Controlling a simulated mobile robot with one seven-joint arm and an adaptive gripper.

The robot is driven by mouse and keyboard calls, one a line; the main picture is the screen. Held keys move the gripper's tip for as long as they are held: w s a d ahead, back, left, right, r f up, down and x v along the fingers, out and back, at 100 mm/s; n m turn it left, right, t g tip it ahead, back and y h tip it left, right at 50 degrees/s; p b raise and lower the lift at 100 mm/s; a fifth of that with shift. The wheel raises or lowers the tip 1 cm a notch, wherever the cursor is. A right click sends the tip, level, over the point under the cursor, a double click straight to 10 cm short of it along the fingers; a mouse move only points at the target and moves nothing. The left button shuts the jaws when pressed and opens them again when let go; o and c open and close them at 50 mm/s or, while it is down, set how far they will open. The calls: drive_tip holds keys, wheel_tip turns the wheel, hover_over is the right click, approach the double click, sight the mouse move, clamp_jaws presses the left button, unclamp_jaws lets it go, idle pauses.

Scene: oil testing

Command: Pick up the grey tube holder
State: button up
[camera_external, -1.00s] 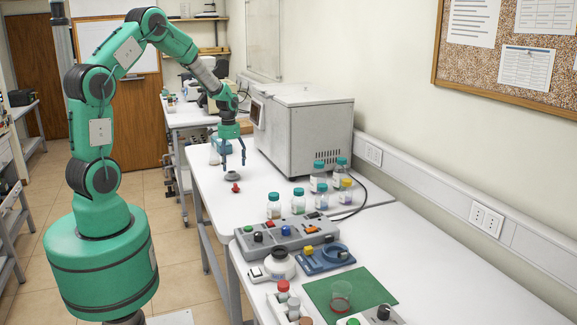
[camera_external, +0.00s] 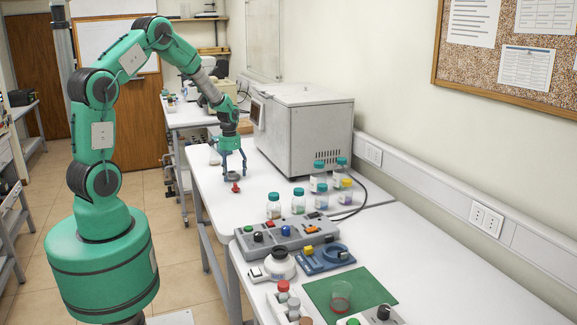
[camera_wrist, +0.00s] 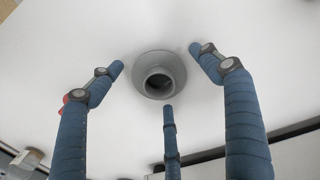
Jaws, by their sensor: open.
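The grey tube holder (camera_wrist: 176,64) is a round, flared piece with a dark hole in its middle. It stands on the white table and also shows in the external view (camera_external: 232,176), partly behind the gripper. My gripper (camera_external: 231,173) is open, with its blue fingers pointing down around the holder. In the wrist view the gripper's (camera_wrist: 160,75) three fingers surround the holder, two at its sides and one below it in the picture. The fingertips look apart from it.
A small red item (camera_external: 235,188) sits close in front of the holder. A large grey machine (camera_external: 303,130) stands to the right. Several capped bottles (camera_external: 299,202) and a control box (camera_external: 287,233) are nearer the camera.

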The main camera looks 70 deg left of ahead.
idle(0.3)
drive_tip(key=c, duration=1.3)
drive_tip(key=shift+o, duration=0.2)
drive_tip(key=shift+r, duration=0.15)
drive_tip(key=shift+r, duration=0.5)
drive_tip(key=shift+s+d+r+p, duration=0.15)
drive_tip(key=shift+r+p, duration=0.1)
drive_tip(key=shift+r, duration=0.4)
drive_tip(key=shift+s+r+p, duration=0.15)
drive_tip(key=shift+r+p, duration=0.05)
drive_tip(key=shift+r, duration=0.4)
drive_tip(key=s+d, duration=0.3)
drive_tip(key=s, duration=0.1)
drive_tip(key=s+d+r+p, duration=0.1)
drive_tip(key=s+d, duration=0.2)
drive_tip(key=s, duration=0.1)
drive_tip(key=s+d, duration=0.3)
drive_tip(key=s, duration=0.1)
drive_tip(key=shift+s+r, duration=0.15)
drive_tip(key=shift+s, duration=0.15)
